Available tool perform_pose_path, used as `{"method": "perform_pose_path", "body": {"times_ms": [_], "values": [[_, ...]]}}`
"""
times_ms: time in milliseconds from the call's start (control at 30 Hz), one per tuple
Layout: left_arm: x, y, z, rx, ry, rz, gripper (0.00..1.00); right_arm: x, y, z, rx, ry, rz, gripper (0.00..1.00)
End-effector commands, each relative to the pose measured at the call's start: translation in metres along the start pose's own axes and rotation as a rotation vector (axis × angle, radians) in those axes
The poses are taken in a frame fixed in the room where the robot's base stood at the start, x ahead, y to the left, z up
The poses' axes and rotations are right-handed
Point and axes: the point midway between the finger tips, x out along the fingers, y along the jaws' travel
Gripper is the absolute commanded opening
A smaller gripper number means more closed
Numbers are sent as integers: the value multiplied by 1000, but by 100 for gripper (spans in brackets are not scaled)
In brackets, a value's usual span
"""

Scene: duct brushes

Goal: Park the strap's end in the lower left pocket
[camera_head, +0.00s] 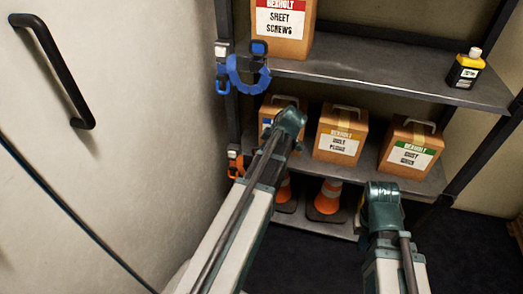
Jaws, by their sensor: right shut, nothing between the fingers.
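I cannot make out the strap or the lower left pocket for certain. A blue looped fitting (247,77) hangs on the shelf's left post, and an orange fitting (235,162) is lower on the same post. My right gripper (383,194) is at the lower right, in front of the lower shelf; it is shut and empty, and its fingertips are hard to make out. My left arm reaches up to the lower boxes, with its teal joint covering part of the left one; its gripper does not show.
A large box (283,27) and a black-and-yellow bottle (466,70) stand on the upper shelf (370,68). Several boxes (340,136) stand on the shelf below. Orange cones (326,199) stand underneath. A pale door with a black handle (58,72) fills the left.

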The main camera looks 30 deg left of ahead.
Motion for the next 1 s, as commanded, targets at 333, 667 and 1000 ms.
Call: {"method": "perform_pose_path", "body": {"times_ms": [333, 667, 1000], "values": [[7, -1, 4, 0, 0, 0, 0, 8, -1, 0, 0, 0, 0, 0], [6, -1, 4, 0, 0, 0, 47, 8, -1, 0, 0, 0, 0, 0], [-1, -1, 2, 1, 0, 0, 47, 0, 1, 0, -1, 0, 4, 0]]}}
